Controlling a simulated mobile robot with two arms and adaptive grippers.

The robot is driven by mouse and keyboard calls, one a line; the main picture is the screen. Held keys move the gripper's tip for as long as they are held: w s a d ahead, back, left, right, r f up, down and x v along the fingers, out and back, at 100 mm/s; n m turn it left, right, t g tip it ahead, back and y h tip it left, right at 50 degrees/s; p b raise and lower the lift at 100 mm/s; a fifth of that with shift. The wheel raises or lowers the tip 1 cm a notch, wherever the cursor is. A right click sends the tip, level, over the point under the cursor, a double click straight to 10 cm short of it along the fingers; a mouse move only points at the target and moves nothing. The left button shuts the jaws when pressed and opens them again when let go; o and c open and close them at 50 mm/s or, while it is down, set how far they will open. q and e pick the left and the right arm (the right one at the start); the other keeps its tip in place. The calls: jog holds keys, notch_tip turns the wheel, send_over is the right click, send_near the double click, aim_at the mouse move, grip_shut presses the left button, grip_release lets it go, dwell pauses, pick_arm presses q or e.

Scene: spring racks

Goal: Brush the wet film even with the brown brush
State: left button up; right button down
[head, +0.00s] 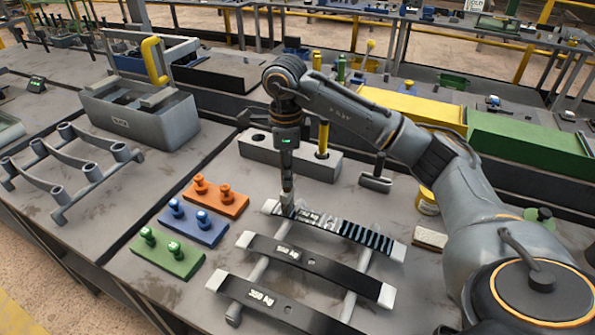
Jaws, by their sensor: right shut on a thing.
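My right gripper (287,175) points down over the left end of the rearmost leaf strip (393,249) on the rack. It is shut on a slim tool, seemingly the brown brush (287,201), whose colour is hard to make out. The tool's lower end is at or just above the strip; contact cannot be told. The strip's top shows a pale, patchy film (318,220) on the left and middle and dark stripes (366,237) on the right. My left gripper is not in view.
Orange (225,203), blue (190,232) and green (165,262) peg blocks stand left. A grey holder block (300,165) with a yellow-handled tool (323,139) stands behind. A tan block (430,238) lies right.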

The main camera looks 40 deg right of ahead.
jog(key=shift+w+a+f, duration=0.15)
jog(key=shift+w+a, duration=0.25)
jog(key=shift+w, duration=0.35)
jog(key=shift+w+a+f, duration=0.1)
jog(key=shift+w+a, duration=0.35)
jog(key=shift+w, duration=0.35)
jog(key=shift+w+a+f, duration=0.15)
jog(key=shift+w+a, duration=0.25)
jog(key=shift+w, duration=0.35)
jog(key=shift+r, duration=0.1)
jog(key=shift+r+p, duration=2.05)
jog(key=shift+r, duration=0.85)
notch_tip(320, 180, up, 3)
jog(key=shift+r+p, duration=0.1)
jog(key=shift+p, duration=0.95)
jog(key=shift+d, duration=0.1)
